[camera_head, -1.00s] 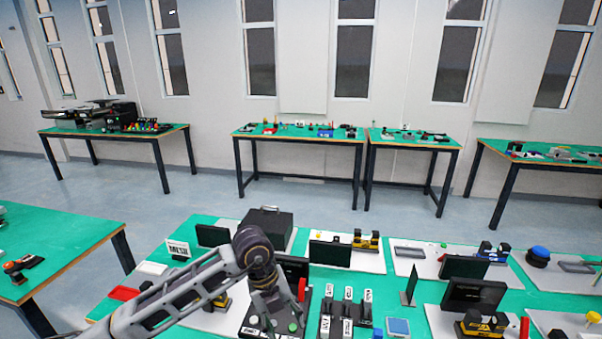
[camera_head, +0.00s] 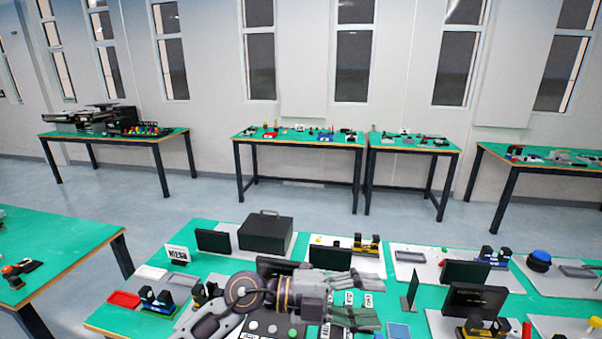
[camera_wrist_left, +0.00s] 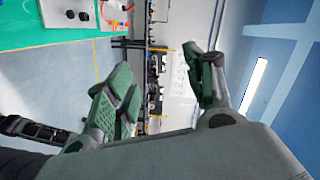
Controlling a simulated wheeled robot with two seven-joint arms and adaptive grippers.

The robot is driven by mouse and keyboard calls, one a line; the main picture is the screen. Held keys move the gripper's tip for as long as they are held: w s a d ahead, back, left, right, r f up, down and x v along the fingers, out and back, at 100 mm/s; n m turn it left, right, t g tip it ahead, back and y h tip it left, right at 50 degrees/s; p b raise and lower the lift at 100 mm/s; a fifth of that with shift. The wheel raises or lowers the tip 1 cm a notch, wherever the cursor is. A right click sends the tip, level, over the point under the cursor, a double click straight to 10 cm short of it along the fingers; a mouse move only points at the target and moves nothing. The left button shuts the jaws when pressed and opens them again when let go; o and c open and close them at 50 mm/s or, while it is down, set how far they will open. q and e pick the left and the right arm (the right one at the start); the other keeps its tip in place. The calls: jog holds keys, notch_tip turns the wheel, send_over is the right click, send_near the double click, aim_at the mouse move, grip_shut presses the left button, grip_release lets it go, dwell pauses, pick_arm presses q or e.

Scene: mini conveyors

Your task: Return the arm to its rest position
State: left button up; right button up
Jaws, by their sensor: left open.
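My left arm comes in from the lower left in the head view and lies low over the near green table (camera_head: 225,232). My left gripper (camera_head: 365,300) points right above the table, over the area with the control box and the small labelled blocks. Its two green-padded fingers also show in the left wrist view (camera_wrist_left: 165,95), spread wide apart with nothing between them. The fingers partly hide the labelled blocks. My right gripper does not show.
The near table holds a dark box (camera_head: 266,233), several black screens, a red tray (camera_head: 123,299) and a blue square (camera_head: 399,331). A screen (camera_head: 330,257) stands close behind the gripper. Other tables stand along the back wall, with open floor between.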

pick_arm(q)
jog(key=w+a+r+n+t+h, duration=0.45)
jog(key=r+n+t, duration=0.25)
jog(key=r+t, duration=0.2)
jog(key=w+a+n+t+y, duration=0.7)
jog(key=a+n+t, duration=0.2)
jog(key=n+t, duration=0.2)
jog(key=a+f+n+g+y, duration=0.4)
jog(key=a+f+n+y, duration=0.8)
jog(key=a+f+y, duration=0.6)
jog(key=s+a+f+g+h, duration=0.3)
jog(key=s+f+g, duration=0.8)
jog(key=s+f, duration=0.95)
notch_tip(320, 180, down, 32)
jog(key=s+g, duration=0.2)
jog(key=s, duration=0.1)
jog(key=s+a+f, duration=0.2)
jog(key=s+f, duration=0.8)
jog(key=s, duration=0.1)
jog(key=s+a+f, duration=0.3)
jog(key=s+f, duration=0.7)
jog(key=shift+s+f+g, duration=0.15)
jog(key=shift+s+g, duration=0.2)
jog(key=shift+g, duration=0.05)
